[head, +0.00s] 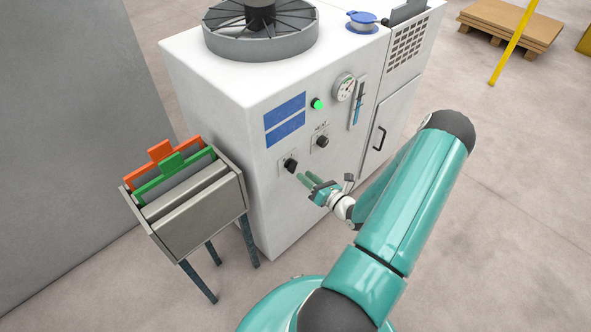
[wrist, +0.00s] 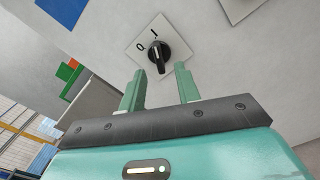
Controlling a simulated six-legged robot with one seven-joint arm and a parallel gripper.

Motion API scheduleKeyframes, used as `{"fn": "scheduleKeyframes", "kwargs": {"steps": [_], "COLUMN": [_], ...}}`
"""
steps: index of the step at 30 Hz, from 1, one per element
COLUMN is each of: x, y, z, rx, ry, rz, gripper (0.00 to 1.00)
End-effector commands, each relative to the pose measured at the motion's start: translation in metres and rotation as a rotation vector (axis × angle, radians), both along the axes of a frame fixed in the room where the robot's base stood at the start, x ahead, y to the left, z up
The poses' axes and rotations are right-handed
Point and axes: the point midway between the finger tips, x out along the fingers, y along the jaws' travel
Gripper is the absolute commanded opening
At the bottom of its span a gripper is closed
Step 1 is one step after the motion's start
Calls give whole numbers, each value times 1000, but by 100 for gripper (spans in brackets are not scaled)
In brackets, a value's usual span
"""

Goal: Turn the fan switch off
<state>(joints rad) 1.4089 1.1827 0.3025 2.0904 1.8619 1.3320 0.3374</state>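A black rotary switch (head: 290,165) on a pale square plate sits on the front of the white cabinet. In the wrist view the switch (wrist: 159,56) has marks 0 and I above it, and its handle stands nearly upright, pointing toward I. My gripper (head: 306,177) is just in front of this switch, apart from it. In the wrist view my gripper (wrist: 159,74) is open and empty, its two green fingers spread below and to either side of the knob. A second black knob (head: 322,141) is up and to the right; its label is too small to read.
A green lamp (head: 317,104) is lit above the knobs, beside a round gauge (head: 344,87). A large grey fan (head: 261,32) tops the cabinet (head: 210,70). A metal rack (head: 195,215) with orange- and green-handled plates stands close on the left.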

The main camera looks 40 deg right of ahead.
Motion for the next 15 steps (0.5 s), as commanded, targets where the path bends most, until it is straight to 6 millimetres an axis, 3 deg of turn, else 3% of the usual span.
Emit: {"fn": "scheduleKeyframes", "kwargs": {"steps": [6, 15], "x": [40, 56], "y": [4, 6], "z": [0, 0], "rx": [0, 0], "ry": [-1, -1], "rz": [3, 2], "gripper": [33, 33]}}
